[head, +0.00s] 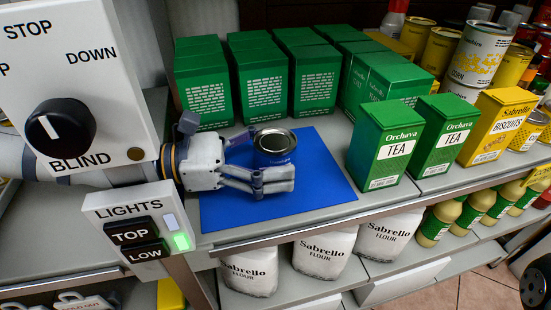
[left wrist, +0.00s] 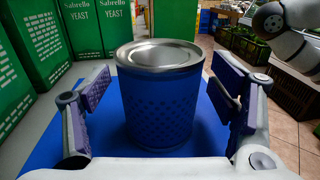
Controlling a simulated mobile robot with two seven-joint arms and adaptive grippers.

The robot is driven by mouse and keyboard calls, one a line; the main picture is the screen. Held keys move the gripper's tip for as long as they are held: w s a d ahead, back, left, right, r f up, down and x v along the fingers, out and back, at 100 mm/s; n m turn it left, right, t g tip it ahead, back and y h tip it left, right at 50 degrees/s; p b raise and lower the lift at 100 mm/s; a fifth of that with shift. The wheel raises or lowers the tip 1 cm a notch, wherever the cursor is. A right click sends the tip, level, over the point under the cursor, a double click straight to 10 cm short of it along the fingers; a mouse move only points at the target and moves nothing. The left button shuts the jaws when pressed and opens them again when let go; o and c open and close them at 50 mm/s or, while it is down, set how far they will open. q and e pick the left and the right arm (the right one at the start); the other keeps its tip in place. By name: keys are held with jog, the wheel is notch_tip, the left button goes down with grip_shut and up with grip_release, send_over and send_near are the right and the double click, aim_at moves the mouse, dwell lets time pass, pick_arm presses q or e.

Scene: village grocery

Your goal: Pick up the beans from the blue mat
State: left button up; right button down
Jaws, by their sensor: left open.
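The beans can (head: 274,142), blue with a silver lid, stands upright on the blue mat (head: 325,180) on the shelf. In the left wrist view the can (left wrist: 158,100) fills the middle, and no lettering can be read on it. My left gripper (head: 268,162) comes in from the left with its fingers around the can. In the left wrist view my left gripper (left wrist: 160,88) is open, one finger on each side of the can, with gaps visible between the pads and the can. The front finger hides the can's lower part in the head view. My right gripper is not seen.
Green boxes (head: 262,85) stand in rows behind the mat. Green tea boxes (head: 385,145) and yellow biscuit boxes (head: 497,126) stand to the right. A blind control panel (head: 75,85) and lights switch box (head: 138,230) stand at the left. Flour bags (head: 325,252) sit on the shelf below.

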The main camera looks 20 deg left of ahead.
pick_arm(q)
jog(key=c, duration=1.5)
